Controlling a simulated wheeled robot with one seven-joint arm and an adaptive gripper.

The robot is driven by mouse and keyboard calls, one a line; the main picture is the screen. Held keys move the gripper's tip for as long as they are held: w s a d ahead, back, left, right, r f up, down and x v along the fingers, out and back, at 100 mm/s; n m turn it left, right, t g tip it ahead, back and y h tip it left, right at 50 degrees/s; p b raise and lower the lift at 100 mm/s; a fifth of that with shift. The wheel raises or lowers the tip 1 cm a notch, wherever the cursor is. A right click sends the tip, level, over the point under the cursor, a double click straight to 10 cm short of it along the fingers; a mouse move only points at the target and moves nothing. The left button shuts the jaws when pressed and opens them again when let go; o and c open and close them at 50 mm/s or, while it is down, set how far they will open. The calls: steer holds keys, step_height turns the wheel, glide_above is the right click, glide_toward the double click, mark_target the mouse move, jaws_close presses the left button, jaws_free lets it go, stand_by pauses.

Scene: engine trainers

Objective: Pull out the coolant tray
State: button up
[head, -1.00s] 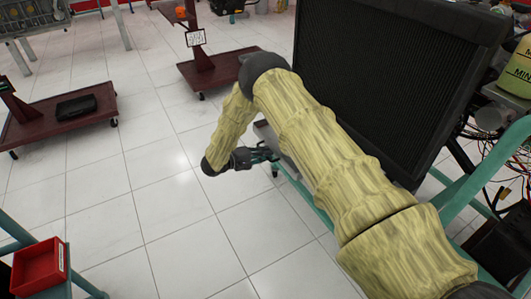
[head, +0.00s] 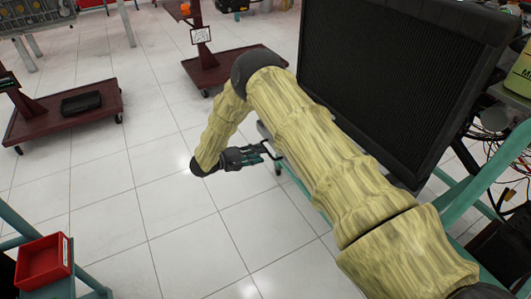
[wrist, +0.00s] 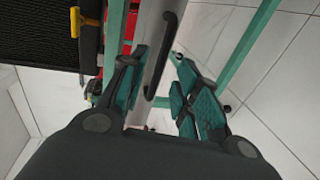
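The coolant tray appears to be the grey piece with a long black bar handle (wrist: 168,42) in the wrist view. Its grey face (wrist: 150,22) runs up behind the handle. My gripper (wrist: 160,55) has teal-padded fingers spread to either side of the handle, with a visible gap, so it is open. I cannot tell whether either finger touches the handle. In the head view my gripper (head: 268,152) is low beside the grey tray edge (head: 263,131), left of the radiator. My own arm hides most of the tray there.
A large black radiator (head: 395,80) stands on a teal frame (head: 462,190) at the right. Dark red wheeled stands (head: 215,70) and (head: 50,125) are at the back and left. A red bin (head: 43,262) is at the lower left. The tiled floor (head: 165,215) left of my gripper is clear.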

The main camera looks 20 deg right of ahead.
steer(key=v, duration=0.6)
steer(key=shift+a, duration=0.3)
